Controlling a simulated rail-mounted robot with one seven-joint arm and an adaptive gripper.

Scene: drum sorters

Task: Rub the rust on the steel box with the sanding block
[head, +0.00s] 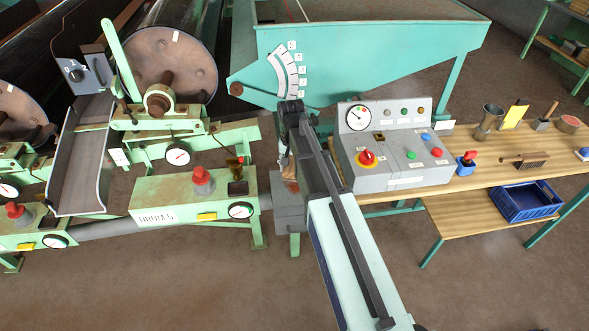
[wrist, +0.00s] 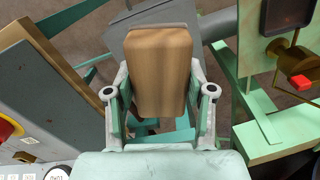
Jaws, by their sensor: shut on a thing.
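My gripper (wrist: 160,95) is shut on the sanding block (wrist: 159,62), a rounded wooden block that fills the space between its fingers in the wrist view. The grey steel box (head: 290,213) stands at the right end of the green machine frame in the head view. Its grey face also shows behind the block in the wrist view (wrist: 120,45). In the head view my gripper (head: 287,160) is just above the box, partly hidden by my arm.
A grey control console (head: 397,150) stands close to the right of my arm, on a wooden bench. The bench holds a brush (head: 528,161) and several other tools. A blue crate (head: 525,203) sits on the lower shelf. Green machinery (head: 195,195) stands close to the left.

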